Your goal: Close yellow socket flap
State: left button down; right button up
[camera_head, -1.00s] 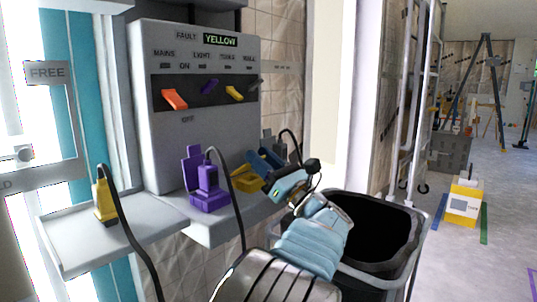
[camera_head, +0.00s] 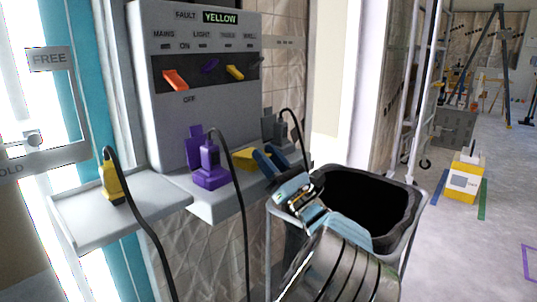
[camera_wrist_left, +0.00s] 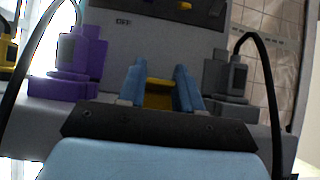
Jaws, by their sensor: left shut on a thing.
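The yellow socket (camera_head: 245,158) sits on the grey ledge below the switch panel, between the purple and grey sockets. My left gripper (camera_head: 270,160) reaches it from the front right, with its blue fingers at the yellow part. In the left wrist view the two blue fingers (camera_wrist_left: 160,90) stand either side of a yellow piece, the socket's flap (camera_wrist_left: 158,95), and are shut on it. The fingers and hand hide much of the socket, so the flap's exact angle is unclear. My right gripper is not in view.
A yellow plug (camera_head: 112,182) with a black cable stands on the left shelf (camera_head: 80,222). A purple plug (camera_head: 210,168) and a grey plug (camera_head: 283,130) flank the yellow socket, with cables hanging close. The panel display (camera_head: 220,17) reads YELLOW. A black bin (camera_head: 365,178) stands right.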

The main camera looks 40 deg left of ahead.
pick_arm(q)
jog(key=shift+a+f, duration=0.15)
jog(key=shift+f, duration=0.05)
jog(key=c, duration=0.8)
grip_release()
jog(key=shift+o, duration=0.2)
jog(key=w+b+v, duration=0.1)
jog(key=v, duration=1.2)
jog(key=shift+s+d, duration=0.3)
jog(key=shift+s, duration=0.2)
jog(key=shift+f, duration=0.2)
